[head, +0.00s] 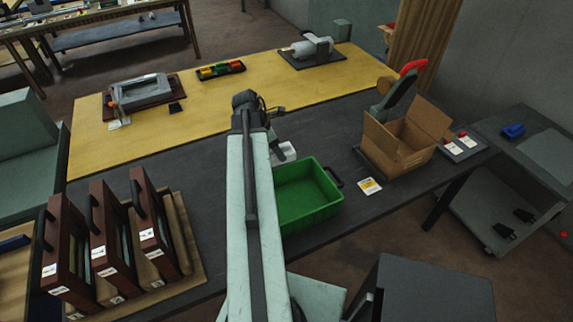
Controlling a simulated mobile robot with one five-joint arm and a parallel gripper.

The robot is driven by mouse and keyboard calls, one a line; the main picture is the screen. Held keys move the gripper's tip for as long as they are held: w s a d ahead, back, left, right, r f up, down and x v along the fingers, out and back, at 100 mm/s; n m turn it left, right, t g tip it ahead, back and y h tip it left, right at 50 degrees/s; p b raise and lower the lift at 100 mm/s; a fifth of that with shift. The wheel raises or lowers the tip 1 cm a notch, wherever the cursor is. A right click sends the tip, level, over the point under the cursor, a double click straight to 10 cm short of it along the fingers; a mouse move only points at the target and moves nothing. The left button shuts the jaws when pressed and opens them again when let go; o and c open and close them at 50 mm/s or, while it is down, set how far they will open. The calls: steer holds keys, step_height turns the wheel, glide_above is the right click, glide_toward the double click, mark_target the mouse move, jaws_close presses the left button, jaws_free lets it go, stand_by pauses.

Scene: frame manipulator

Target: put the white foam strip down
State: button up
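A small white piece (287,151), which looks like the white foam strip, shows just right of my arm's end, near the back edge of the green bin (307,196). My gripper (278,142) is small and partly hidden behind my own arm. It is next to the white piece, and they seem to touch or overlap in the picture. I cannot tell whether the fingers are closed on the piece, or whether the piece is above the table or resting on it.
The dark table (215,178) has bare room left of my arm. An open cardboard box (398,142) stands at right, with a white and yellow card (369,186) before it. Dark upright cases (110,235) stand front left. Grey devices (140,93) sit on the yellow surface (212,105).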

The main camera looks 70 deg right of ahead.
steer(key=shift+w, duration=0.15)
steer(key=w+f+b, duration=0.5)
steer(key=w, duration=0.2)
steer(key=shift+n, duration=0.4)
steer(key=f+b, duration=1)
steer(key=shift+s+a, duration=0.1)
steer(key=shift+s, duration=0.2)
steer(key=o, duration=1.2)
steer(key=shift+r, duration=0.1)
steer(key=shift+c, duration=0.2)
steer(key=shift+r, duration=0.15)
